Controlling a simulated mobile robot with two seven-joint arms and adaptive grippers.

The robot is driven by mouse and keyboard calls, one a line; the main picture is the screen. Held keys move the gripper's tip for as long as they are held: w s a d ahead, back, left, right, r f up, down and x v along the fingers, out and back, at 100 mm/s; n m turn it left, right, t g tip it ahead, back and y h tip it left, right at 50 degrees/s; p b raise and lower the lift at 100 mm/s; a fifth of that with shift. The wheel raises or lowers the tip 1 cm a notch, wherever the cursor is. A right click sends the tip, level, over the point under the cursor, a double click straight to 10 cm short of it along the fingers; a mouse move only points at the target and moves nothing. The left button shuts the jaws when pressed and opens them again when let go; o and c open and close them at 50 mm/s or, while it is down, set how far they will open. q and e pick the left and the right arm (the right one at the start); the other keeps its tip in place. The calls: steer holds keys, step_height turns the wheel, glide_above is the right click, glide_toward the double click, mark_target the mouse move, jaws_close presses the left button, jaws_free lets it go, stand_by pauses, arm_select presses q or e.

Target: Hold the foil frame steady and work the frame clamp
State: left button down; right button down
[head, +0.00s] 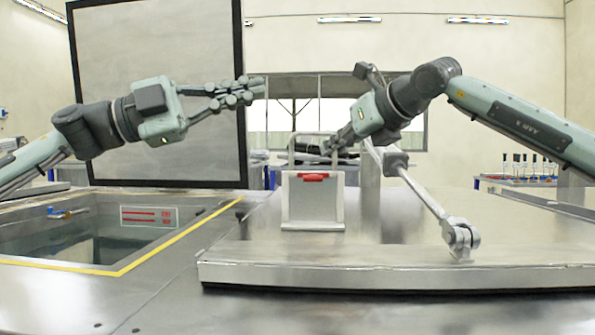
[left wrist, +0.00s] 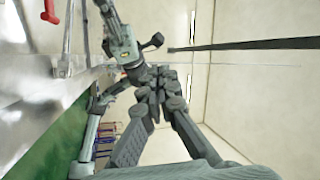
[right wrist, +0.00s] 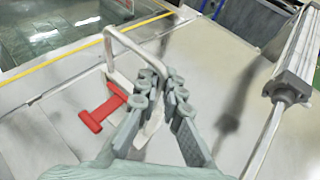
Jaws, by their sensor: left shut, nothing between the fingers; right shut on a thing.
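A small pale upright panel with a loop handle, which looks like the foil frame (head: 302,205), stands on the metal deck in the head view. A red piece, apparently the frame clamp (head: 313,177), sits at its top edge. It also shows as a red T in the right wrist view (right wrist: 103,108), and a red piece shows in the left wrist view (left wrist: 49,12). My right gripper (right wrist: 160,88) is shut on the frame's loop handle, beside the red piece. My left gripper (head: 256,90) is shut and empty, raised in the air up and left of the frame.
A large black-edged grey panel (head: 160,50) stands behind my left arm. An open tank (head: 60,240) with a yellow border lies at front left. A grey strut (head: 425,195) slants down to a thick metal slab (head: 380,265) at right. Air around my left gripper is free.

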mark_target(313, 177)
arm_select(q)
step_height(313, 177, down, 8)
steer(key=a+n+g+y, duration=0.2)
steer(key=y, duration=0.2)
steer(key=shift+a+f, duration=0.25)
steer(key=shift+a, duration=0.05)
steer(key=w+d+f, duration=0.3)
steer(key=w+d, duration=0.2)
steer(key=d, duration=0.4)
steer(key=shift+w+d+f, duration=0.25)
steer(key=shift+w, duration=0.15)
steer(key=shift+f, duration=0.1)
steer(key=shift+s+f+m, duration=0.1)
steer(key=shift+f+m, duration=0.15)
steer(key=shift+m, duration=0.15)
steer(key=shift+f+m, duration=0.3)
steer(key=shift+m, duration=0.2)
